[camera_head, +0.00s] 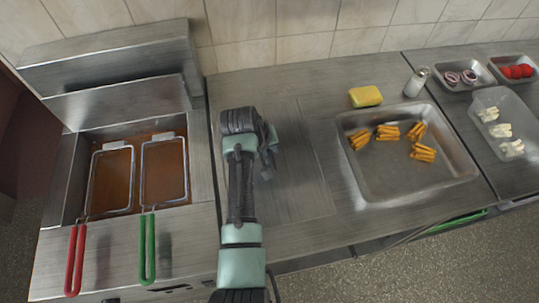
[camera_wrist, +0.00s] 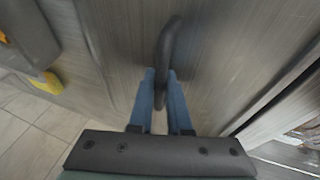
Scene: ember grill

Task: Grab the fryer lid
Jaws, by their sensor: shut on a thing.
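The fryer lid (camera_head: 298,188) appears to be the flat grey metal panel on the counter, right of the fryer (camera_head: 68,170). My arm covers part of it in the head view. In the wrist view the lid's brushed surface (camera_wrist: 220,50) lies under my gripper, with a dark curved handle (camera_wrist: 165,50) rising from it. My gripper (camera_wrist: 162,82) has its blue fingers on both sides of the handle, shut on it. In the head view my gripper (camera_head: 268,150) is mostly hidden behind my wrist.
The open fryer holds two wire baskets, one with a red handle (camera_head: 75,262), one with a green handle (camera_head: 147,250). A metal tray of fries (camera_head: 400,185) stands right of the lid. A yellow sponge (camera_head: 366,96) and a shaker (camera_head: 416,82) are behind the tray.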

